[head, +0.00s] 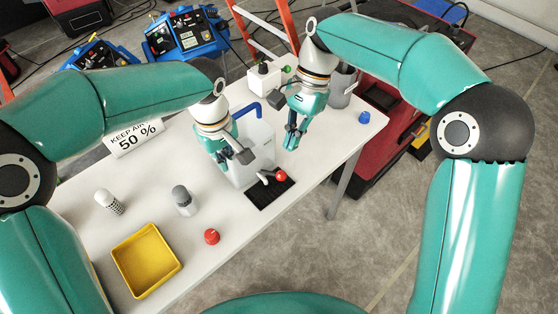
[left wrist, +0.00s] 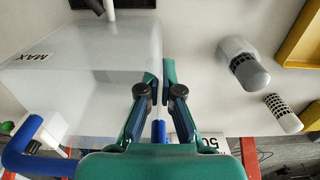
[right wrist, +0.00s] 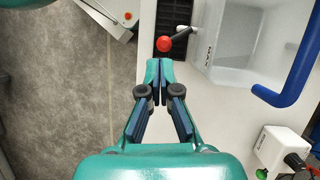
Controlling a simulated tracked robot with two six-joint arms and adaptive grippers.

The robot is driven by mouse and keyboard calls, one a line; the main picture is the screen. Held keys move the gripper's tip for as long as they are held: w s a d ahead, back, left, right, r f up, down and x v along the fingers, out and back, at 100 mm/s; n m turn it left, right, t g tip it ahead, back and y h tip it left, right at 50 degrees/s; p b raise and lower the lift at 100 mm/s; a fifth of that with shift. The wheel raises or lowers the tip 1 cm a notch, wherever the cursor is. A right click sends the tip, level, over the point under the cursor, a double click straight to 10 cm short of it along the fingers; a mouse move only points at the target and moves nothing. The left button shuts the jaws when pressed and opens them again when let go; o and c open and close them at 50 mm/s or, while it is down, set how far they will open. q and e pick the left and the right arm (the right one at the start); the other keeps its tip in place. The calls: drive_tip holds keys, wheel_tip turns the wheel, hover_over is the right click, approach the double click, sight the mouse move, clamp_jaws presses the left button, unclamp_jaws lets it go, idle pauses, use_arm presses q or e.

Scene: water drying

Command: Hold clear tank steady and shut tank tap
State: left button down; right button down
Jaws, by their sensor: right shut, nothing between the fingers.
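The clear tank (head: 258,160) stands on the white table and has a blue handle (head: 247,109). The tank also shows in the left wrist view (left wrist: 85,70), with a MAX mark. Its tap (head: 266,176) sticks out from the front and has a red ball knob (head: 281,175), seen also in the right wrist view (right wrist: 164,44). My left gripper (head: 238,152) is at the tank's left side, its fingers (left wrist: 158,80) closed with a small gap, apparently on the tank wall. My right gripper (right wrist: 158,65) is shut and empty, close to the red knob; contact is unclear.
A black grate (head: 262,197) lies below the tap. A yellow tray (head: 146,262), a red cap (head: 211,237), and two grey-white cylinders (head: 183,198) (head: 108,202) stand on the left part. A blue cap (head: 364,117) and a grey container (head: 342,88) are at the right.

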sight(272, 174)
drive_tip(key=w+d+f+m+y, duration=0.1)
drive_tip(key=w+d+f+y, duration=0.1)
drive_tip(key=d, duration=0.3)
drive_tip(key=w+d+f+m+g+y, duration=0.1)
drive_tip(key=w+d+f+m+y, duration=0.1)
drive_tip(key=d, duration=0.4)
drive_tip(key=shift+w+d+f+y, duration=0.3)
drive_tip(key=shift+w+f+y, duration=0.35)
drive_tip(key=shift+y, duration=0.35)
drive_tip(key=shift+a, duration=0.1)
drive_tip(key=x, duration=0.9)
drive_tip(key=shift+s+r, duration=0.1)
drive_tip(key=shift+r, duration=0.05)
drive_tip(key=a, duration=0.1)
drive_tip(key=s+a, duration=0.1)
drive_tip(key=a, duration=0.1)
drive_tip(key=shift+s, duration=0.3)
drive_tip(key=shift+s+a+r, duration=0.1)
drive_tip(key=shift+s+a, duration=0.15)
drive_tip(key=shift+a, duration=0.25)
